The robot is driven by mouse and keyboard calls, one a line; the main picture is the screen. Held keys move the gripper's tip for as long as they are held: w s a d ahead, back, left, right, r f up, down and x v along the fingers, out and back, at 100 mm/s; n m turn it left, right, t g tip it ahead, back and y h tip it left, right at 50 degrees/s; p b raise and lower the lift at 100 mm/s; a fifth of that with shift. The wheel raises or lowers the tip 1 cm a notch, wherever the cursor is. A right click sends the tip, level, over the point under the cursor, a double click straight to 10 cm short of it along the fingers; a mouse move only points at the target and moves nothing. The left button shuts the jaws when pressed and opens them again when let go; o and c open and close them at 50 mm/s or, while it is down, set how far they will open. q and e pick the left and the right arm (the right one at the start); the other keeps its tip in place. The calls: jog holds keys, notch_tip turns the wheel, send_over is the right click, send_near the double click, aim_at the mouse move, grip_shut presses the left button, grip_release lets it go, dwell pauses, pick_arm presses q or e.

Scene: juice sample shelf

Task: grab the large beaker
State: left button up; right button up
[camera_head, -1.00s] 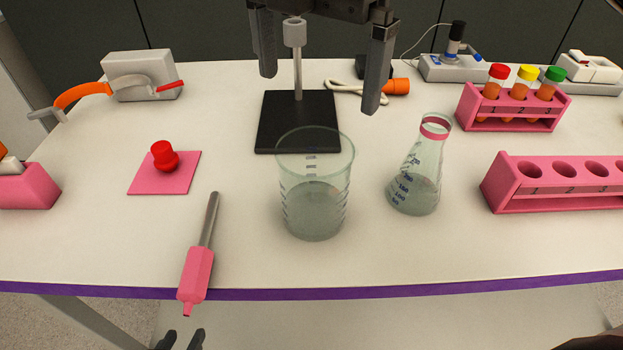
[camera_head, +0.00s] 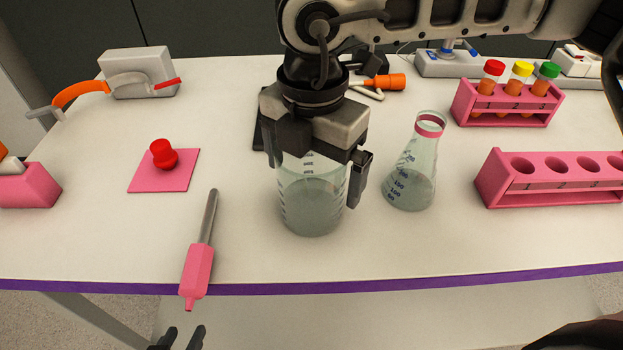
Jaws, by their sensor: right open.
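The large beaker (camera_head: 312,205) is clear glass with graduation marks and stands upright on the table at the centre. My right gripper (camera_head: 322,168) is open and low over it, covering its rim. One finger is just right of the beaker wall. My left gripper (camera_head: 180,337) is open and empty at the bottom edge, in front of the table.
A conical flask (camera_head: 410,180) stands close on the right. Pink racks (camera_head: 545,198) are farther right. A pink-handled tool (camera_head: 197,270) lies front left. A red-knobbed item (camera_head: 163,155) sits on a pink square. My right arm largely hides the black stand.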

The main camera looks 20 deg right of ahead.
jog(key=c, duration=1.1)
jog(key=shift+c, duration=0.2)
jog(key=shift+r, duration=0.2)
